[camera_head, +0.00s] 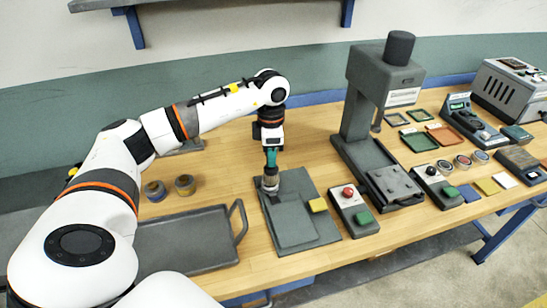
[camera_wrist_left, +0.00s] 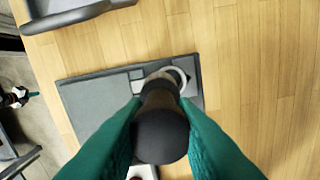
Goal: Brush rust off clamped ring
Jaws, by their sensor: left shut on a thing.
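My left gripper (camera_head: 271,158) points down over the grey mat (camera_head: 315,236), its teal fingers shut on a brush (camera_head: 270,183). In the left wrist view the brush (camera_wrist_left: 160,130) has a dark round end and a brown body between the fingers. A pale metal ring (camera_wrist_left: 181,76) shows just past the brush's far end, beside a grey clamp (camera_wrist_left: 137,78) on the mat. The brush hides part of the ring, and I cannot tell if they touch. My right gripper (camera_wrist_left: 30,95) seems to show small at the left wrist view's left edge; its opening is unclear.
A grey handled tray (camera_head: 190,242) lies left of the mat, with two small round pots (camera_head: 184,184) behind it. A control box with a red button (camera_head: 348,193) and a tall press (camera_head: 358,120) stand to the right. A yellow block (camera_head: 318,205) is on the mat.

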